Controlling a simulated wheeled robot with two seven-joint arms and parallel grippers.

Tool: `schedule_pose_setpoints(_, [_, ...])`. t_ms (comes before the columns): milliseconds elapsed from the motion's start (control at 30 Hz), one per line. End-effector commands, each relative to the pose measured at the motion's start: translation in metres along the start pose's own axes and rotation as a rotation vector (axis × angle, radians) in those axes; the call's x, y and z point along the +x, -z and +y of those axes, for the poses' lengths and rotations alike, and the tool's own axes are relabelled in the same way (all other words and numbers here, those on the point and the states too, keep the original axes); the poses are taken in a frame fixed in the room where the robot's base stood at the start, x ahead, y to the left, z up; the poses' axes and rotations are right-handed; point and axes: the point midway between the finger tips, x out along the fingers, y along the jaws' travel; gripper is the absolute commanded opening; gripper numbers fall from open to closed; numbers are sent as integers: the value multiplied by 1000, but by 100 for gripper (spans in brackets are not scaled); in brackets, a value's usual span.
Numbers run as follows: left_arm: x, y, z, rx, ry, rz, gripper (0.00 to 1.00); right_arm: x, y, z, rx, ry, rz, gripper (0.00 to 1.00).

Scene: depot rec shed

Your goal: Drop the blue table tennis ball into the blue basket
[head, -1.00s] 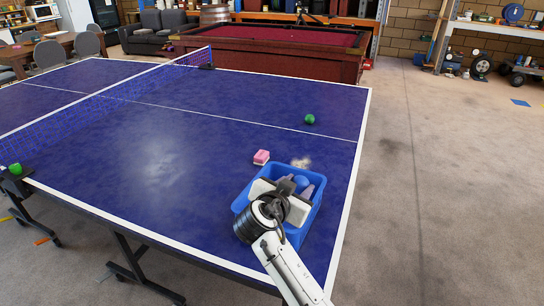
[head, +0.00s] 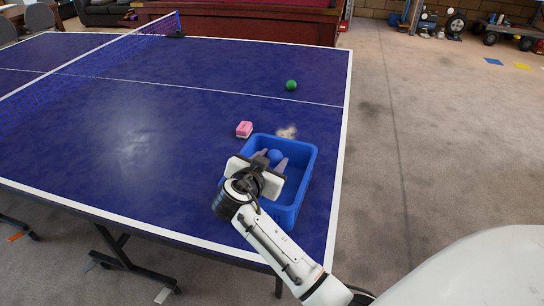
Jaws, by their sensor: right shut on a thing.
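The blue basket (head: 297,198) stands on the blue table tennis table near its right edge. My right gripper (head: 273,160) is over the basket, its fingers pointing away from me. It is shut on the blue ball (head: 275,156), which shows between the fingertips. The ball appears over the basket's opening; its exact height against the rim I cannot tell. My gripper and wrist hide the basket's left front part and much of its inside. My left gripper is not in view.
A green ball (head: 291,85) sits farther back on the table (head: 150,130). The net (head: 90,75) crosses at the left. Open floor lies to the right.

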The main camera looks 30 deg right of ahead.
Motion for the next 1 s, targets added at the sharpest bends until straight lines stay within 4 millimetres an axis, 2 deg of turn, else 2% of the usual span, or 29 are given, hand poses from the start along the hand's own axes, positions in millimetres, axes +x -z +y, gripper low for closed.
schedule_pose_setpoints(267, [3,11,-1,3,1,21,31,0,-1,0,0,0,0,16])
schedule_pose_setpoints(300, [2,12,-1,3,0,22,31,0,-1,0,0,0,1,44])
schedule_pose_setpoints(400, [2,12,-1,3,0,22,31,0,0,0,0,0,1,59])
schedule_pose_setpoints(767, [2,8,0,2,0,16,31,-2,4,-2,2,1,1,59])
schedule_pose_setpoints(1000, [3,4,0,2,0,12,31,-18,42,-10,7,2,1,59])
